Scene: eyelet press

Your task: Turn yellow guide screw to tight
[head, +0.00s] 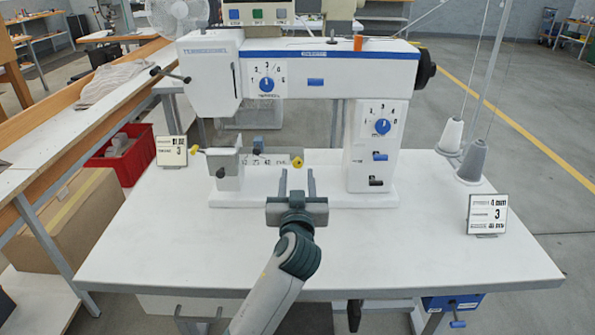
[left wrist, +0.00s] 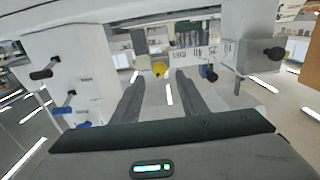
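The yellow guide screw (head: 297,162) is a small round knob at the right end of a numbered scale (head: 262,160) on the white and blue press. In the left wrist view the yellow screw (left wrist: 159,69) lies ahead, between the lines of my two fingers. My left gripper (head: 297,180) is open and empty, its fingers pointing at the screw from the front with a gap left. The fingers (left wrist: 162,82) also show apart in the left wrist view. My right gripper is not in view.
The press (head: 325,85) has a left head, an overhead arm and a right column (head: 375,145) with a dial and levers. A blue knob (head: 258,145) sits above the scale. Cards stand left (head: 172,151) and right (head: 487,214). The front tabletop (head: 410,240) is clear.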

